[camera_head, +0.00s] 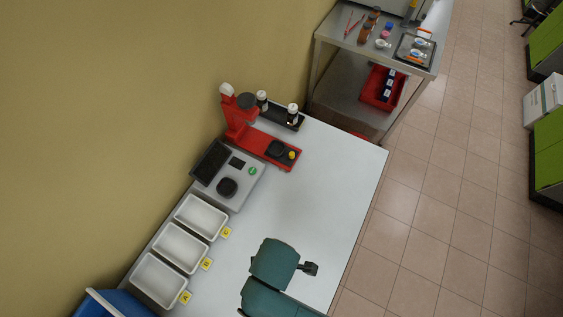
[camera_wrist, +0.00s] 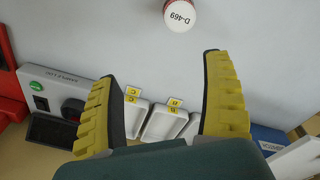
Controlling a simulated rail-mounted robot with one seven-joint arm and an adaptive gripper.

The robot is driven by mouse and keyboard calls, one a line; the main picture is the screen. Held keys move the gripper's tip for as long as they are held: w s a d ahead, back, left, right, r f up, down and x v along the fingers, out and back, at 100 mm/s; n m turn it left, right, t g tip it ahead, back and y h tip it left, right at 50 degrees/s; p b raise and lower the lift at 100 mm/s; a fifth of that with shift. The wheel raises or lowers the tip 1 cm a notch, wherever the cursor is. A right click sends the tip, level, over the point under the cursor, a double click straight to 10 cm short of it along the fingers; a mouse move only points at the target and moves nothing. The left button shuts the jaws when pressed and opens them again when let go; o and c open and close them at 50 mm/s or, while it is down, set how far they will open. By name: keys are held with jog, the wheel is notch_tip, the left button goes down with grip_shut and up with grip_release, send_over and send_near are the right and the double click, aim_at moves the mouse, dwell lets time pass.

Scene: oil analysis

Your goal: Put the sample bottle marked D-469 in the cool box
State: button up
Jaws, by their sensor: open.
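The sample bottle marked D-469 (camera_wrist: 182,15) shows at the top edge of the wrist view, its white top bearing the label; the picture cuts it off. It stands on the white bench. My gripper (camera_wrist: 160,66) is open and empty, its yellow fingers spread wide, with the bottle beyond the fingertips and apart from them. In the head view I cannot make out this bottle; my teal arm covers part of the bench. A blue box with a white handle (camera_head: 122,304), apparently the cool box, is at the lower left; its blue side shows in the wrist view (camera_wrist: 270,134).
White trays A (camera_head: 158,281), B (camera_head: 180,248) and C (camera_head: 201,217) line the wall side. Beyond them are a grey instrument (camera_head: 228,187), a red stand (camera_head: 262,146) and a black rack (camera_head: 279,116) with two bottles. The bench's right side is clear.

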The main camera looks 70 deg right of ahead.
jog(key=s+r+g+p, duration=0.1)
jog(key=s+p, duration=0.1)
jog(key=s, duration=0.3)
jog(key=f, duration=0.7)
jog(key=f+b, duration=0.1)
jog(key=f, duration=0.2)
jog(key=shift+w+a+f, duration=0.3)
jog(key=shift+w, duration=0.1)
jog(key=f, duration=0.5)
jog(key=shift+w+a+f, duration=0.35)
jog(key=shift+a, duration=0.05)
jog(key=c, duration=1.4)
